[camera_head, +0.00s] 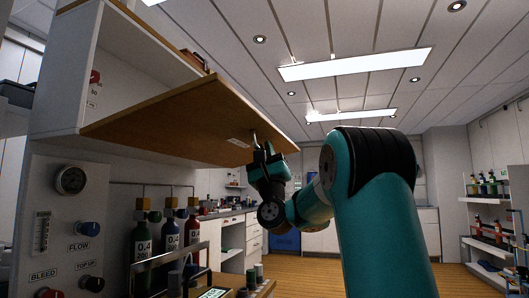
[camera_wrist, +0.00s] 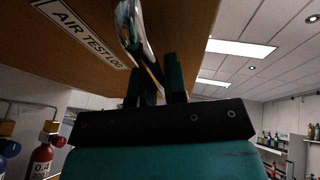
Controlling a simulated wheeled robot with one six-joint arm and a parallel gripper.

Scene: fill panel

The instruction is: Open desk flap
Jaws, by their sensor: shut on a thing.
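The desk flap (camera_head: 180,122) is a brown wooden panel standing out from the white wall cabinet, its underside facing me. Above it, part of the cabinet's inside shows. The flap also fills the upper left of the wrist view (camera_wrist: 95,80), with a white "AIR TEST LOG" label (camera_wrist: 80,30). My gripper (camera_head: 257,143) is at the flap's outer part, beside the label. In the wrist view, my gripper's dark fingers (camera_wrist: 160,72) are shut on a shiny metal handle (camera_wrist: 130,28) on the flap. The exact contact is partly hidden by the fingers.
A shelf with bottles (camera_head: 487,230) stands far right. The floor and space beyond my arm look clear.

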